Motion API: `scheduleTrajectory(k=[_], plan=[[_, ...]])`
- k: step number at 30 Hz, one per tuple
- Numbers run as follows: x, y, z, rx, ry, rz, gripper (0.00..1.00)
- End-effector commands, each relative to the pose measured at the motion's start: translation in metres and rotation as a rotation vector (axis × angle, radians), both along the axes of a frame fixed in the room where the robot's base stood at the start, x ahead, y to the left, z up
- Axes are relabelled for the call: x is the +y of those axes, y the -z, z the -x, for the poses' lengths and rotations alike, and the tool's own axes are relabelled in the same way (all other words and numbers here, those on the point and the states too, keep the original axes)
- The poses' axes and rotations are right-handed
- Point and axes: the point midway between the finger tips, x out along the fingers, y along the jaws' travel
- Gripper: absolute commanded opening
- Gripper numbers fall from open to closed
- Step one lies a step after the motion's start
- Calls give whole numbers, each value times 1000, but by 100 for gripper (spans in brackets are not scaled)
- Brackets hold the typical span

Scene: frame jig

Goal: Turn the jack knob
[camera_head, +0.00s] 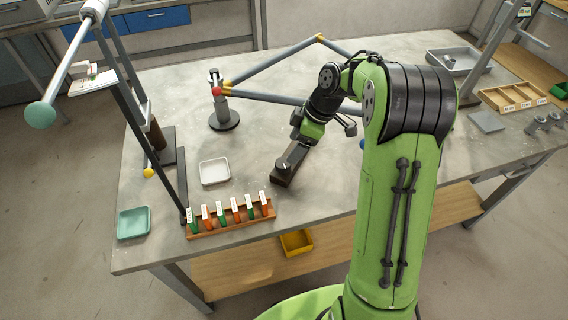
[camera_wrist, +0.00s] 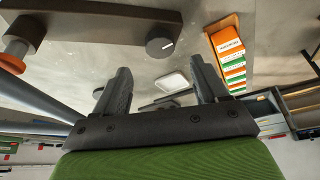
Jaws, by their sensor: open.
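The jack knob (camera_wrist: 160,43) is a dark grey round knob with a white line on its face. It is at the right end of a long dark brown bar (camera_wrist: 95,18) in the wrist view. In the head view the knob (camera_head: 282,166) sits on the front end of the dark bar (camera_head: 279,180), on the table. My gripper (camera_wrist: 162,80) is open and empty, its two dark fingers apart. In the wrist view the knob appears beyond the fingertips, with no visible contact. In the head view my fingers are hard to make out beside the bar.
A grey-and-yellow tube frame (camera_head: 270,97) with a red joint rests by a round-based stand (camera_head: 224,119) behind the bar. A white tray (camera_head: 215,171) and an orange rack (camera_head: 232,229) of labelled pieces lie left of it.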

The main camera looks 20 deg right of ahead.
Motion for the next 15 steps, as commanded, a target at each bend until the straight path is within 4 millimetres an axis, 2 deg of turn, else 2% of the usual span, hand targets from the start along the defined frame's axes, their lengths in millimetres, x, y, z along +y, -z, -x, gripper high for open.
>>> scheduleTrajectory(k=[1,6,10,15], plan=[[6,16,-1,4,-2,-2,73],[19,50,-7,2,-2,-1,73],[24,64,-10,2,0,-1,73],[26,67,-11,-1,1,0,73]])
